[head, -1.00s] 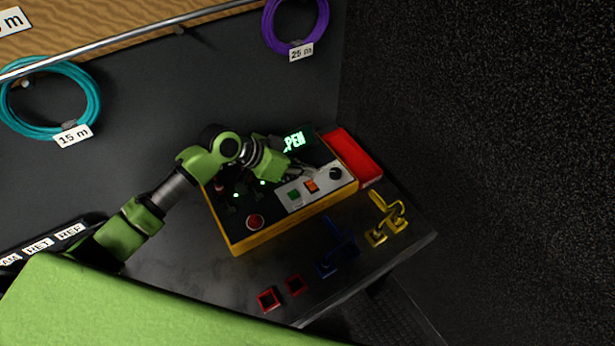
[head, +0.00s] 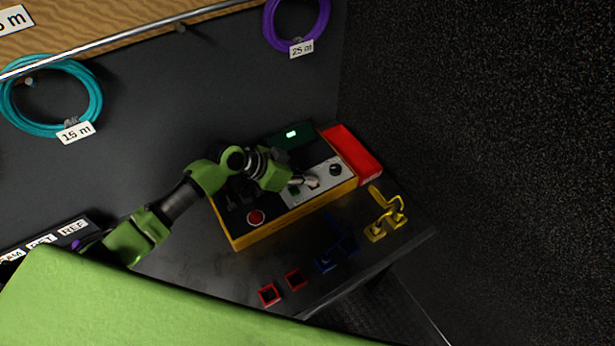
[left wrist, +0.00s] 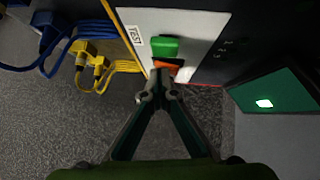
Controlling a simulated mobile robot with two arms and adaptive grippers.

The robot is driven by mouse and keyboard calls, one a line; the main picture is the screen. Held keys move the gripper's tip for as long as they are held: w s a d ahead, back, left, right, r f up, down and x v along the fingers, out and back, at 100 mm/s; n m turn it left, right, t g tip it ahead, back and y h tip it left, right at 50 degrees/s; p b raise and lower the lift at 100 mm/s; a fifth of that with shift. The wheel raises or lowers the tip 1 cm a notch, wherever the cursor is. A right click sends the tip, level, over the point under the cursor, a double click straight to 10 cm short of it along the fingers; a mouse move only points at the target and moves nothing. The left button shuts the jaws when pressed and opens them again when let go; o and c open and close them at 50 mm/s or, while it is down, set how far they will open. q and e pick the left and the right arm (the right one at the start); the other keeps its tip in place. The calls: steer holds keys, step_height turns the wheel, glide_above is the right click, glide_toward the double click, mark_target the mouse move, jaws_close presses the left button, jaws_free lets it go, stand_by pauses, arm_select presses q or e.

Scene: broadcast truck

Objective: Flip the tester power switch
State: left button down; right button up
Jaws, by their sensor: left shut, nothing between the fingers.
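The tester (head: 283,219) is a yellow-sided box with a dark and white top on the bench. Its dark green screen (head: 291,134) shows a small bright mark. The orange power switch (left wrist: 167,64) sits beside the green button (left wrist: 165,46) on the white panel in the left wrist view; in the head view my gripper hides it. My left gripper (head: 309,182) is shut and empty, its tips over the white panel. In the left wrist view its fingertips (left wrist: 158,88) are right at the orange switch; whether they touch it I cannot tell.
A red open box (head: 352,152) adjoins the tester's right end. Yellow connectors (head: 386,216), blue connectors (head: 335,252) and two red square pieces (head: 269,294) lie in front. A teal cable coil (head: 50,96) and a purple one (head: 296,22) hang behind.

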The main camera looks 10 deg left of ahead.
arm_select(q)
steer(key=shift+s+a+f, duration=0.1)
steer(key=shift+f, duration=0.2)
